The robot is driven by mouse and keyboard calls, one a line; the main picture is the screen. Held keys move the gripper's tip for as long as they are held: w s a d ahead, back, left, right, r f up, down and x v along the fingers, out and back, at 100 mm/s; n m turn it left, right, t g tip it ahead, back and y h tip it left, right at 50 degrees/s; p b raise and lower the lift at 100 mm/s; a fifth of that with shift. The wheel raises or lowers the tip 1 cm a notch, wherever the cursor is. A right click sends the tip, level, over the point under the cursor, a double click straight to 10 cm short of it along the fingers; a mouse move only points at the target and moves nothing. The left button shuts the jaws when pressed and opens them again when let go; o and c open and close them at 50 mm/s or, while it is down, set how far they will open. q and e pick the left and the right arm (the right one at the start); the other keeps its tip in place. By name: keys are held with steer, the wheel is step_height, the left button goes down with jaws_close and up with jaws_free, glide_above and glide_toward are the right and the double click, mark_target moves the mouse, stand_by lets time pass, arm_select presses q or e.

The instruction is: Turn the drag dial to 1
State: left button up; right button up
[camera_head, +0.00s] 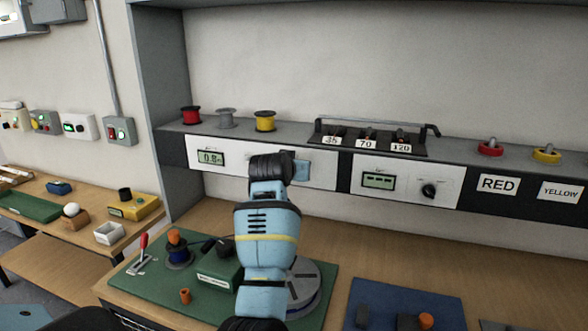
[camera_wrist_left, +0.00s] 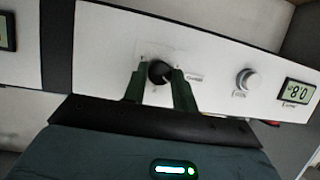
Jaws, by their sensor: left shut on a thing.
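A black round dial (camera_wrist_left: 159,72) sits on the white panel and shows in the left wrist view; its printed label is too small to read. My left gripper (camera_wrist_left: 160,80) is shut on it, with one green finger on each side. In the head view my left arm (camera_head: 268,215) reaches up to the panel and hides this dial. A small display (camera_head: 210,157) at the panel's left end reads about 0.8; it shows inverted in the left wrist view (camera_wrist_left: 298,92). A silver knob (camera_wrist_left: 246,79) sits between display and dial. My right gripper is not in view.
A second panel to the right has a blank-looking display (camera_head: 379,180) and a black knob (camera_head: 429,190). Spools (camera_head: 265,121) and a rack of numbered tools (camera_head: 368,138) stand on the shelf above. A green mat (camera_head: 150,290) with parts lies on the bench below.

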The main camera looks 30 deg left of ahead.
arm_select(q)
steer(key=shift+n, duration=0.3)
steer(key=shift+h, duration=0.3)
steer(key=o, duration=1)
steer(key=shift+c, duration=0.2)
steer(key=v, duration=0.7)
steer(key=shift+s, duration=0.4)
steer(key=shift+d+r, duration=0.1)
steer(key=shift+d, duration=0.05)
